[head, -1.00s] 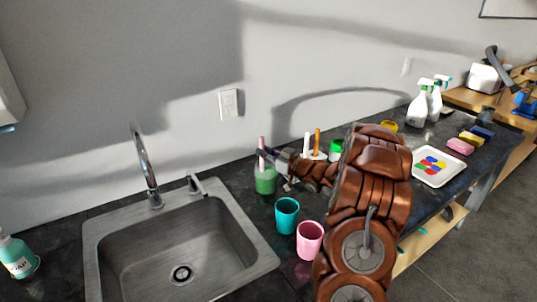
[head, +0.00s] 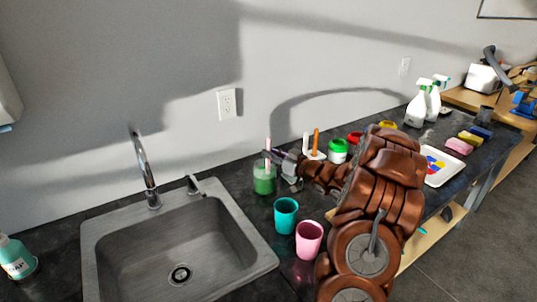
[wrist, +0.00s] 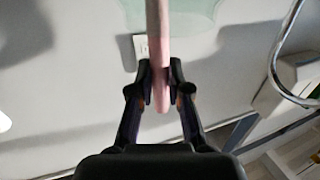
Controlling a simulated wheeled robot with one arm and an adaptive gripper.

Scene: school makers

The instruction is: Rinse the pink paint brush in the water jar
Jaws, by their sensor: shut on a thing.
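The pink paint brush (head: 268,148) stands nearly upright, with its lower part inside the water jar (head: 264,184). The jar is clear with green-tinted contents and stands on the dark counter right of the sink. The bristles cannot be made out. My gripper (head: 276,157) reaches in from the right just above the jar's rim and is shut on the brush's handle. In the wrist view the pink handle (wrist: 158,50) runs between my two fingertips (wrist: 161,82), and a pale green translucent shape shows behind it.
A teal cup (head: 285,216) and a pink cup (head: 309,240) stand in front of the jar. The sink (head: 110,245) lies to the left. A green-lidded paint pot (head: 338,151), a white holder and a paint tray (head: 440,178) are on the right, near my arm.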

